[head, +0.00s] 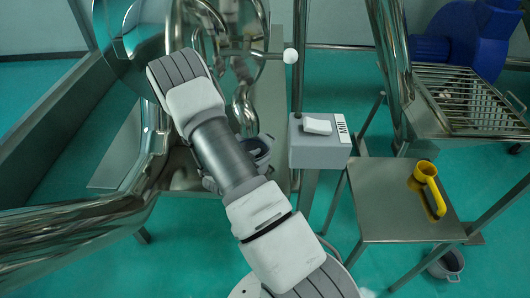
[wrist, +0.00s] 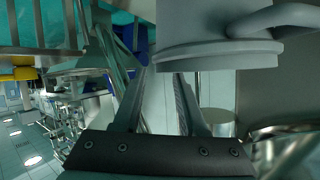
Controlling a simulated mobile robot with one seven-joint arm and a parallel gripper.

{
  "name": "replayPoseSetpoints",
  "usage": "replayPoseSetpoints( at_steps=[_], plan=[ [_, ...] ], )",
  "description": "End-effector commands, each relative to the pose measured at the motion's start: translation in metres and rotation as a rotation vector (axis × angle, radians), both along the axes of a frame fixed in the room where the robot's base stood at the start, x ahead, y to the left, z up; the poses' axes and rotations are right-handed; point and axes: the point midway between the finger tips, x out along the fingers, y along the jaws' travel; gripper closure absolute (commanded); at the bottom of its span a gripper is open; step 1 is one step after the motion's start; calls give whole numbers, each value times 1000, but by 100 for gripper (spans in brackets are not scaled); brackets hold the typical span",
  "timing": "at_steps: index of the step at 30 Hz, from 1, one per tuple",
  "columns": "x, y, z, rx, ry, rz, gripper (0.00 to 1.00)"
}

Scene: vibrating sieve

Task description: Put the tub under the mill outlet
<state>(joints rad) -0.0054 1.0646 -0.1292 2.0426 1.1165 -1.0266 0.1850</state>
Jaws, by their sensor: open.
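A dark grey tub (head: 262,148) shows partly behind my arm in the head view, below the shiny metal pipework. My arm hides the rest of it. In the wrist view a large grey tub (wrist: 218,55) with a thick rim and a curved handle fills the top right, just beyond my fingertips. My gripper (wrist: 162,80) is open, with its two fingers apart, close to the tub's rim. I cannot tell whether a finger touches it. My arm hides the gripper in the head view. The mill outlet cannot be made out clearly among the polished pipes (head: 243,105).
A grey switch box labelled Mill (head: 320,148) stands right of my arm. A steel side table (head: 385,205) holds a yellow scoop (head: 430,185). Another grey pot (head: 446,264) is on the floor at lower right. A slatted metal grate (head: 465,98) and blue machine (head: 480,35) are at upper right.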

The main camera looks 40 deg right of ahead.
Motion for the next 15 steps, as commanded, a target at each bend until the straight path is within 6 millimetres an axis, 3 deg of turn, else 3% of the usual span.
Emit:
replayPoseSetpoints(
  at_steps=[6,15],
  plan=[
    [-16,43,23,1,-1,5,59],
    [-27,71,37,4,-2,3,59]
  ],
)
